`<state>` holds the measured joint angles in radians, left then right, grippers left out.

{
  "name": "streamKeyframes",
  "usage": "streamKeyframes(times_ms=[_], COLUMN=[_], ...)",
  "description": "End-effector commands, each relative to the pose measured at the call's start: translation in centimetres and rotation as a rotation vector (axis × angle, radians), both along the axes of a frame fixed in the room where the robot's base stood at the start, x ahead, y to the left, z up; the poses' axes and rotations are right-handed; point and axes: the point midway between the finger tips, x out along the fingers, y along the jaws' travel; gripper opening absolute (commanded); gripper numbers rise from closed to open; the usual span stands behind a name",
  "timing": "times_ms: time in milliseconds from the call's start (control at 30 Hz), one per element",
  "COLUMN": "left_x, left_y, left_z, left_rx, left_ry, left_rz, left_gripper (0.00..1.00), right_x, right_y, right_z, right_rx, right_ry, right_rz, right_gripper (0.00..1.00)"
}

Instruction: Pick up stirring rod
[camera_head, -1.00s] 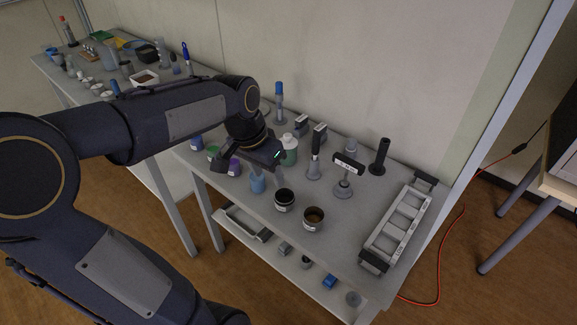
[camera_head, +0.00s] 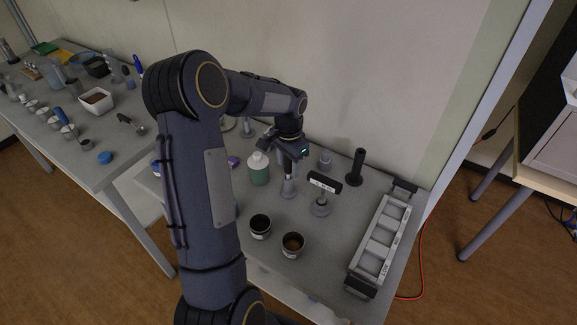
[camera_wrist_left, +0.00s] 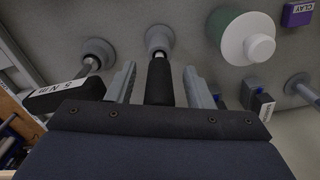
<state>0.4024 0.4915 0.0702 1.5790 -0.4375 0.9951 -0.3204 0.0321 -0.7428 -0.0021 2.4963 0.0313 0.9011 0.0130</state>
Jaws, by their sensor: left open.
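A rod with a black handle (camera_head: 289,170), which I take for the stirring rod, stands upright in a small grey holder (camera_head: 288,189) on the right-hand bench. My left gripper (camera_head: 289,164) is over it from above. In the left wrist view the black handle (camera_wrist_left: 160,82) lies between the two open fingers (camera_wrist_left: 158,92), with gaps on both sides. The grey holder (camera_wrist_left: 159,39) shows beyond the fingertips. The handle's upper end is hidden by the gripper body. My right gripper is not in view.
A T-handled tool with a white label (camera_head: 325,183) stands close on the right. A green bottle with a white cap (camera_head: 258,169) is close on the left. Two dark cups (camera_head: 260,226) (camera_head: 293,244) stand in front. A grey rack (camera_head: 382,240) is further right.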

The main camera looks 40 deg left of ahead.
Motion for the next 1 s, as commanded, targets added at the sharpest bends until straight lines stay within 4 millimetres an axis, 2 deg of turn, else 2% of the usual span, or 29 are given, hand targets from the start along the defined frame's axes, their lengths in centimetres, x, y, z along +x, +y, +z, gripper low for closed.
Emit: streamKeyframes(times_ms=[100,333,700,1000], left_x=[-0.06,-0.04,-0.03,0.04], left_y=[-0.03,-0.02,-0.03,-0.01], left_z=[-0.98,-1.11,-1.07,-0.61], left_rx=[-0.001,-0.001,0.0,0.0], left_ry=[0.001,0.0,-0.001,-0.003], left_rz=[0.001,0.001,0.001,0.001], left_gripper=[0.47,0.47,0.0,0.0], right_x=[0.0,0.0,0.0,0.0], right_y=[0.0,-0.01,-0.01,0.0], right_z=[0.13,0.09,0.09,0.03], right_rx=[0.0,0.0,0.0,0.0], right_ry=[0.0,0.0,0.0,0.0], right_rz=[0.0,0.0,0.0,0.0], right_gripper=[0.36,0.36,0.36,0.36])
